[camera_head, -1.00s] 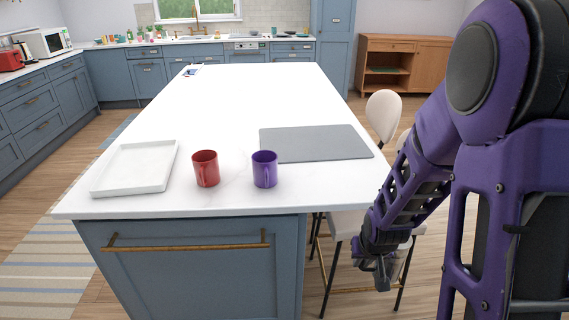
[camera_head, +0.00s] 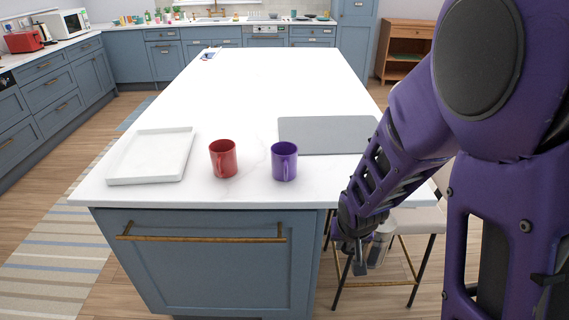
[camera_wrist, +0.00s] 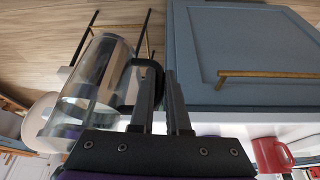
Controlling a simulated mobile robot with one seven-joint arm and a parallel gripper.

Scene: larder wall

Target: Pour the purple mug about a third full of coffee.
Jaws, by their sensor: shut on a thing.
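The purple mug (camera_head: 284,161) stands upright on the white island top near its front edge, with its handle toward me. Its inside is too small to read. My gripper (camera_head: 357,256) hangs low at the right of the island, below the top. It is shut on the black handle (camera_wrist: 154,82) of a clear glass coffee pot (camera_wrist: 88,88). The pot also shows partly behind the gripper in the head view (camera_head: 381,243). I cannot tell how much coffee it holds.
A red mug (camera_head: 223,158) stands left of the purple one. A white tray (camera_head: 117,180) lies farther left, and a grey mat (camera_head: 325,135) lies behind and to the right. A pale-seated stool (camera_head: 415,222) stands close to my gripper.

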